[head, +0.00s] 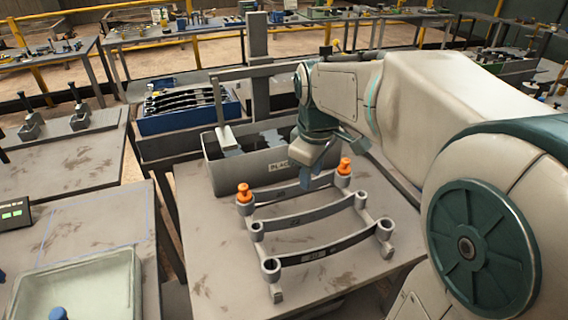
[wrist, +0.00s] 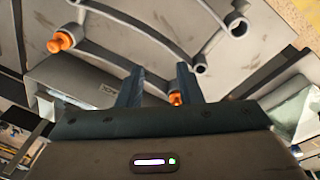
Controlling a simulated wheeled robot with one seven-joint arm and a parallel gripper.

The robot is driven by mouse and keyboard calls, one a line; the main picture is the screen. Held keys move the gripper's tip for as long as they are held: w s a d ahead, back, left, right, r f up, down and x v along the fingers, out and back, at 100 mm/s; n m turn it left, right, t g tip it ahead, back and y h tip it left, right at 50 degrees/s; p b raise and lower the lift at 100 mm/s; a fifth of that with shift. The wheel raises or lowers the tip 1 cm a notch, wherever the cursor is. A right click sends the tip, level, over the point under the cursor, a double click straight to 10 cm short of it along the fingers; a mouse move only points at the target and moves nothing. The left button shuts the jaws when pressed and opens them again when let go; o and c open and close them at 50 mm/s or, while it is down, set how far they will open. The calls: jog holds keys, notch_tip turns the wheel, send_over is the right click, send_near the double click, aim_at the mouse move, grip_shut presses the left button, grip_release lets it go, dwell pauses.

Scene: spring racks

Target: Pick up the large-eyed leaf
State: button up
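Three dark curved leaf springs lie across a grey rack on the table. The near leaf (head: 325,250) has the widest-looking eyes, one at each end; one of its eyes shows in the wrist view (wrist: 238,25). The middle leaf (head: 305,215) has smaller eyes. The far leaf (head: 285,192) has an orange plug (head: 244,192) at its left end and another orange plug (head: 344,165) at its right end. My gripper (head: 312,180) is above the far leaf, pointing down. In the wrist view its two fingers (wrist: 159,68) are apart with nothing visibly held. Contact with the far leaf cannot be told.
A grey labelled bin (head: 240,180) stands just behind the rack. A blue crate (head: 190,119) of dark leaves is behind it at left. A grey post (head: 257,45) rises beyond the bin. A side table with a pale tray (head: 80,290) is at left. The table front-left is clear.

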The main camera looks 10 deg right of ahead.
jog(key=w+f+n+g+b, duration=0.1)
jog(key=w+f+n, duration=0.2)
jog(key=w+n, duration=0.35)
jog(key=w+f+n+g+b, duration=0.15)
jog(key=w+n, duration=0.25)
jog(key=w, duration=0.5)
send_over(295, 186)
jog(key=shift+t, duration=0.35)
notch_tip(295, 186, down, 9)
jog(key=shift+w+a, duration=0.15)
jog(key=shift+w+d+f+p, duration=0.15)
jog(key=shift+f+p, duration=0.1)
jog(key=shift+f, duration=1.15)
jog(key=shift+s+d+f+p, duration=0.1)
jog(key=shift+f+p, duration=0.15)
jog(key=shift+f, duration=1.15)
